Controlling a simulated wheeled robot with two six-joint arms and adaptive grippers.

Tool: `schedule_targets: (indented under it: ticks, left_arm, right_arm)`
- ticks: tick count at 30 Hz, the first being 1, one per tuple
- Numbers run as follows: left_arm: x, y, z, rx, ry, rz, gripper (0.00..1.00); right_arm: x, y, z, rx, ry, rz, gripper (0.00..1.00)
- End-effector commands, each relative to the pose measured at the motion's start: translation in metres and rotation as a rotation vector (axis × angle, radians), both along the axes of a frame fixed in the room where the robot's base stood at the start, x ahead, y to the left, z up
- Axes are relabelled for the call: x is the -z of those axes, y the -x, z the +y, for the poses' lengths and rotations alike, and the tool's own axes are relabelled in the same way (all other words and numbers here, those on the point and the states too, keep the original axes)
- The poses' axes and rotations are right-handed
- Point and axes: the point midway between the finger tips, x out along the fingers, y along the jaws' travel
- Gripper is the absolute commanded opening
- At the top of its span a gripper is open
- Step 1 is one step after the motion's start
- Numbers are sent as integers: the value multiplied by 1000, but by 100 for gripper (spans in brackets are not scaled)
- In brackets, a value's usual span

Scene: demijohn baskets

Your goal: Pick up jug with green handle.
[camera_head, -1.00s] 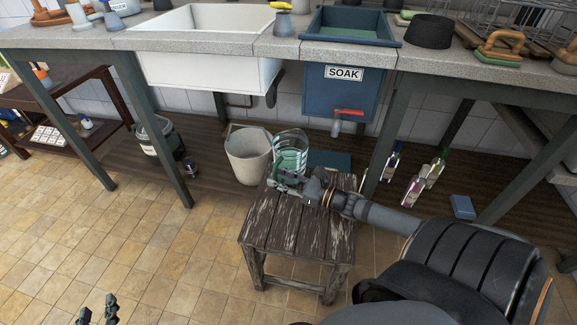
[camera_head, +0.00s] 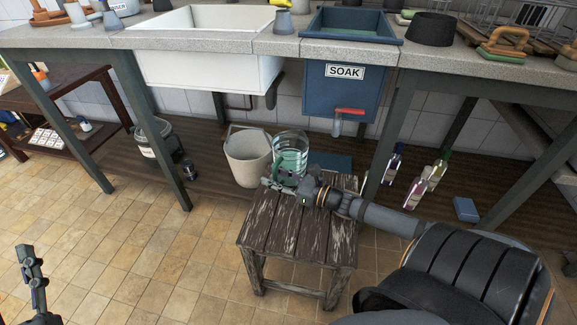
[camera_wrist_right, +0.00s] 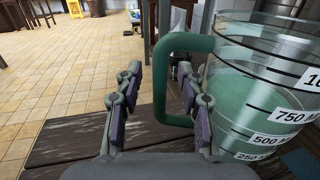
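The clear jug (camera_head: 290,150) with a green handle stands at the back of the worn wooden stool (camera_head: 290,225). In the right wrist view the jug (camera_wrist_right: 265,105), with dark volume marks, fills the right side. Its green handle (camera_wrist_right: 160,80) runs upright between the two fingers of my right gripper (camera_wrist_right: 158,88). The fingers are apart; the right one shows within the handle loop. In the head view my right gripper (camera_head: 278,182) is at the jug's near side and partly hides the handle. My left gripper (camera_head: 30,262) is at the lower left, away from the stool.
A beige bucket (camera_head: 247,158) stands beside the jug, to its left. Several bottles (camera_head: 417,188) and a blue block (camera_head: 465,209) are on the right under the bench. The blue SOAK basin (camera_head: 345,95) hangs above, behind the jug. The tiled floor left of the stool is clear.

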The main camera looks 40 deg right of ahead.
Motion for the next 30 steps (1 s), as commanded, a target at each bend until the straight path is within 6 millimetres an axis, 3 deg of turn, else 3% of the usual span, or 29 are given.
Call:
schedule_targets:
  ticks: [4, 13, 30]
  left_arm:
    - [0, 0, 0, 0, 0, 1, 40]
    - [0, 0, 0, 0, 0, 2, 40]
    - [1, 0, 0, 0, 1, 4, 40]
  right_arm:
    - [0, 0, 0, 0, 0, 0, 39]
    - [0, 0, 0, 0, 0, 0, 0]
    - [0, 0, 0, 0, -1, 0, 0]
